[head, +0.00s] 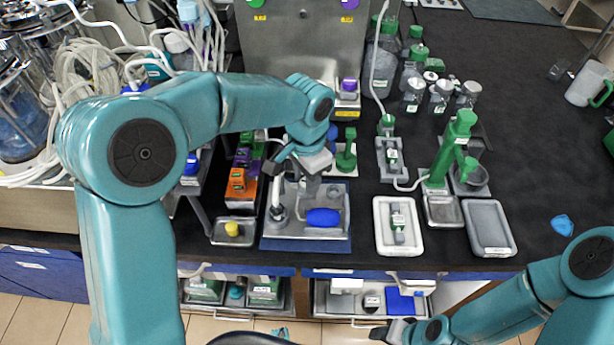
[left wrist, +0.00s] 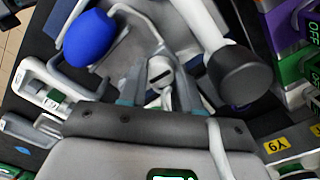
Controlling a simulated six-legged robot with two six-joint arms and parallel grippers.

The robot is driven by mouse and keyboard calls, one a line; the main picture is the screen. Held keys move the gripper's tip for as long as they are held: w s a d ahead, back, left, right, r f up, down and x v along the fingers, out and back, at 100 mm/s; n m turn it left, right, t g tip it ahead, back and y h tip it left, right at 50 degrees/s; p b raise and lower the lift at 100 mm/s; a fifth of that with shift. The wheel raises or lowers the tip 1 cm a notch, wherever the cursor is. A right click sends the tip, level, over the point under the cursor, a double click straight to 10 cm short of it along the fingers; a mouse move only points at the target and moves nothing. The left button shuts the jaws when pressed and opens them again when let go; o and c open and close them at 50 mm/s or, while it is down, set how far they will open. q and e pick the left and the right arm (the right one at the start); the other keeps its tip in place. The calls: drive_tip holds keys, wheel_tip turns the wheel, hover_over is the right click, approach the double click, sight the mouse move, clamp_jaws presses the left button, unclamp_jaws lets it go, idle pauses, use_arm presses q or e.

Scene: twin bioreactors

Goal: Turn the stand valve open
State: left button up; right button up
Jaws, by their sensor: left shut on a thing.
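The stand with the valve is on a grey tray (head: 340,238) on a blue mat, with a blue bulb (head: 322,217) at its front. The bulb also shows in the left wrist view (left wrist: 90,38). My left gripper (head: 308,190) points down over the back of this tray. In the left wrist view its fingers are shut on the small pale stand valve (left wrist: 160,70), which has a dark slot. The wrist hides part of the valve in the head view. My right gripper (head: 388,332) is low at the front, below the bench edge, and its jaws are unclear.
A dark round knob on a white arm (left wrist: 240,75) stands close to my left fingers. Left of the tray are a yellow-capped dish (head: 232,230) and an orange block (head: 238,183). White trays (head: 382,243) and a green stand (head: 453,150) are to the right. Open drawers sit below.

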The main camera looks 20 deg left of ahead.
use_arm(q)
drive_tip(key=shift+r, duration=0.1)
idle(0.3)
drive_tip(key=o, duration=1.1)
drive_tip(key=shift+c, duration=0.2)
wheel_tip(320, 180, up, 16)
drive_tip(key=p, duration=0.1)
drive_tip(key=shift+r+p, duration=0.15)
drive_tip(key=shift+p, duration=0.2)
